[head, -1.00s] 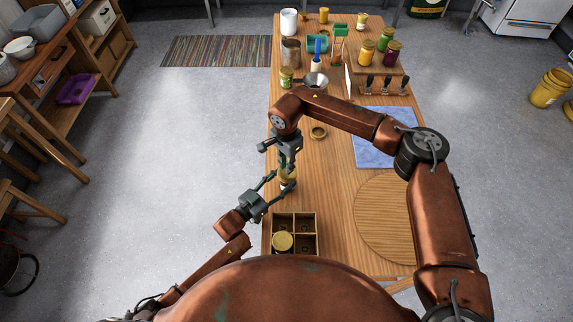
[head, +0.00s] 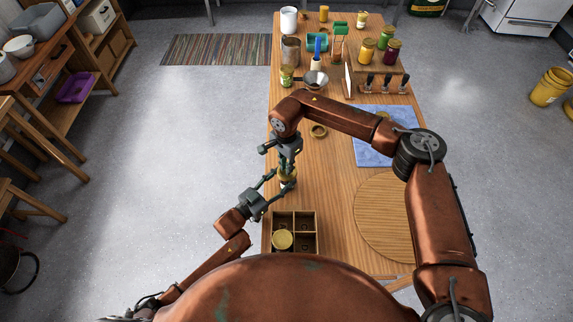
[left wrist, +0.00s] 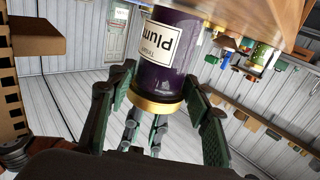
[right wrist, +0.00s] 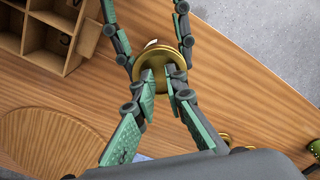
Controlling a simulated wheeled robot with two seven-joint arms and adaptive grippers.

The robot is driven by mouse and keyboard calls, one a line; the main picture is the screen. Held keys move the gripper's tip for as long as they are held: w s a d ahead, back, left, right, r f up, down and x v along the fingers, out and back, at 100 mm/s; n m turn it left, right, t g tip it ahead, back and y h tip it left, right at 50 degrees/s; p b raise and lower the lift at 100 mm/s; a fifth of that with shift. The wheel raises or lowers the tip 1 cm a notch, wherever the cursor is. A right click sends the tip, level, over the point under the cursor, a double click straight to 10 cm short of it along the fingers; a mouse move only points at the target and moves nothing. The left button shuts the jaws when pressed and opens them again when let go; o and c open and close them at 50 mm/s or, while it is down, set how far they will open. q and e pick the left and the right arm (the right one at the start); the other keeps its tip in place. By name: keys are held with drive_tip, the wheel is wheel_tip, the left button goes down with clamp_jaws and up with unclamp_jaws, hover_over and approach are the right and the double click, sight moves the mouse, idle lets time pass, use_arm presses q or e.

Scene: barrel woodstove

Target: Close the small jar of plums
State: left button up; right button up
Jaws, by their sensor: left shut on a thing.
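The small jar of plums (left wrist: 167,52), dark purple with a white label, has a gold lid (left wrist: 158,106) at its mouth. It is upright over the table's left side in the head view (head: 288,184). My left gripper (head: 279,184) is shut around the jar; its fingers also flank it in the left wrist view (left wrist: 160,95). My right gripper (head: 287,166) is above the jar, pointing down, with its fingertips at the top of the lid in the right wrist view (right wrist: 165,75). The fingers are close together with a narrow gap. Whether they grip the lid is unclear.
A divided wooden box (head: 306,244) holding a gold-lidded item (head: 282,240) stands at the near left. A gold ring (head: 318,131) lies beyond my right gripper. A blue cloth (head: 372,148) and round wooden board (head: 385,225) are to the right. Jars and tools crowd the far end.

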use_arm(q)
drive_tip(key=shift+r, duration=0.2)
use_arm(e)
drive_tip(key=shift+f, duration=0.35)
drive_tip(key=shift+r, duration=2.1)
use_arm(q)
drive_tip(key=o, duration=1.8)
drive_tip(key=shift+f, duration=0.15)
drive_tip(key=shift+c, duration=0.2)
drive_tip(key=shift+s+a+f, duration=0.1)
drive_tip(key=shift+s+a, duration=0.25)
drive_tip(key=shift+a, duration=0.05)
drive_tip(key=v, duration=1.1)
